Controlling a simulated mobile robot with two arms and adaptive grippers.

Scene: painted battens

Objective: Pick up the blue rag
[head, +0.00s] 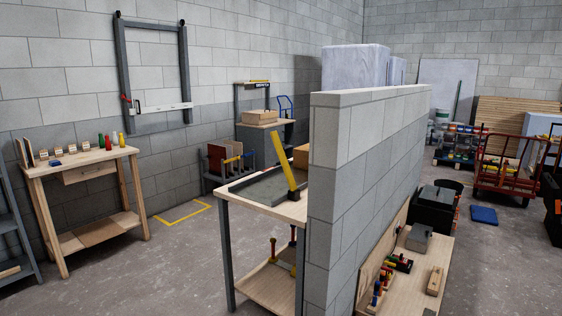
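No piece of cloth is clearly recognisable as the blue rag. A flat blue item (484,215) lies on the floor at the right, near the red cart; it is too small to tell whether it is a rag or a pad. Neither of my grippers is in view.
A block half-wall (345,150) stands in the middle, with a tray table (225,192) on its left and a low bench (412,265) on its right. A wooden workbench (70,172) stands at the left. A red cart (500,175) is at the right. Floor (170,270) between workbench and tray table is clear.

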